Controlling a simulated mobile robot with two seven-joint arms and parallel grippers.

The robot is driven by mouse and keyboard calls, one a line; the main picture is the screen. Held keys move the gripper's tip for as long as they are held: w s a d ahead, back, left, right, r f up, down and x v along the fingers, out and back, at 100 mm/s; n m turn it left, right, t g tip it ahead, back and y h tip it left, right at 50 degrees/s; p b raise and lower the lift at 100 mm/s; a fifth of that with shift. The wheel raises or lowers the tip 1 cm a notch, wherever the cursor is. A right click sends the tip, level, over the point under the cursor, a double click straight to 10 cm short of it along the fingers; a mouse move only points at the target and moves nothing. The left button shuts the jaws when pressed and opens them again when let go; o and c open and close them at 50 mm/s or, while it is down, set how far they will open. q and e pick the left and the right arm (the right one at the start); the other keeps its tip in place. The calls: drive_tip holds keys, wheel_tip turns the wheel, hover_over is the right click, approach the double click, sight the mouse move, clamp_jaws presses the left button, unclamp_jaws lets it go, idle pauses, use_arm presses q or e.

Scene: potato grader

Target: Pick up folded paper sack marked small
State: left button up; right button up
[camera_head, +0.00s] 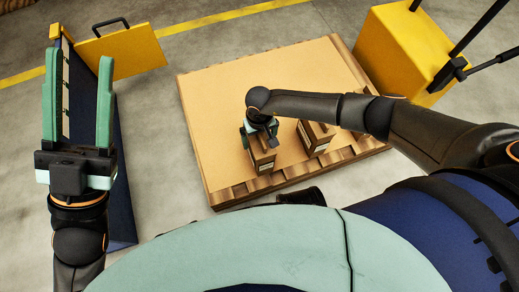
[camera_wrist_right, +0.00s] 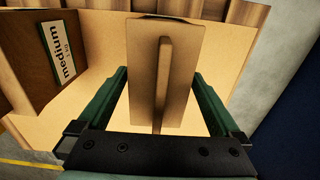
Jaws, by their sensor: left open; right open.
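A folded brown paper sack (camera_head: 262,160) stands near the front edge of a pallet. It has a pale label on its near side, too small to read. In the right wrist view this sack (camera_wrist_right: 184,72), with a raised fold along its top, lies between the fingers of my right gripper (camera_wrist_right: 160,80); its label is hidden there. My right gripper (camera_head: 259,135) is open over the sack, fingers on either side. A second sack (camera_head: 315,132) stands to its right; in the wrist view a sack (camera_wrist_right: 30,85) is marked "medium". My left gripper (camera_head: 78,95) is open and empty.
The board-topped pallet (camera_head: 225,95) is mostly bare behind the sacks. A yellow box-like unit (camera_head: 400,45) stands at the back right. A blue panel (camera_head: 122,190) with a yellow plate (camera_head: 130,52) stands beside my left gripper. Concrete floor (camera_head: 160,150) lies between.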

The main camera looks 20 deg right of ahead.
drive_tip(key=shift+r, duration=0.1)
clamp_jaws()
idle(0.7)
drive_tip(key=shift+w+r, duration=0.1)
drive_tip(key=shift+r, duration=0.05)
